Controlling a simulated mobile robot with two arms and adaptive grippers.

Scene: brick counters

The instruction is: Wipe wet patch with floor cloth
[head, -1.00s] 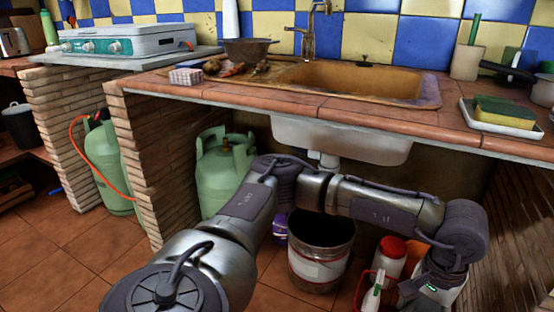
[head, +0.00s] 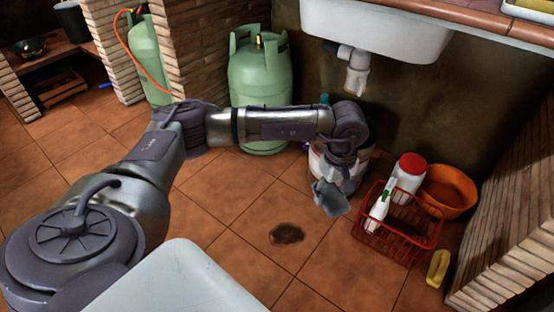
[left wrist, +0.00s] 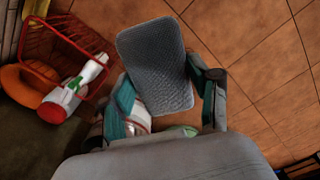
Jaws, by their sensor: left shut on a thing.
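The wet patch (head: 286,234) is a small dark spot on the tiled floor in the head view. My left gripper (head: 340,176) is shut on the grey floor cloth (head: 331,199), which hangs below it in the head view. The cloth is above the floor, to the upper right of the patch. In the left wrist view the textured cloth (left wrist: 155,65) lies between the fingers of my left gripper (left wrist: 165,90). The patch does not show in the left wrist view. My right gripper is not in view.
A red wire basket (head: 398,240) with bottles stands right of the cloth, beside an orange bowl (head: 449,190) and a yellow object (head: 437,268). A bucket (head: 352,160) is behind my left gripper. A green gas cylinder (head: 260,80) stands further back. Floor around the patch is clear.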

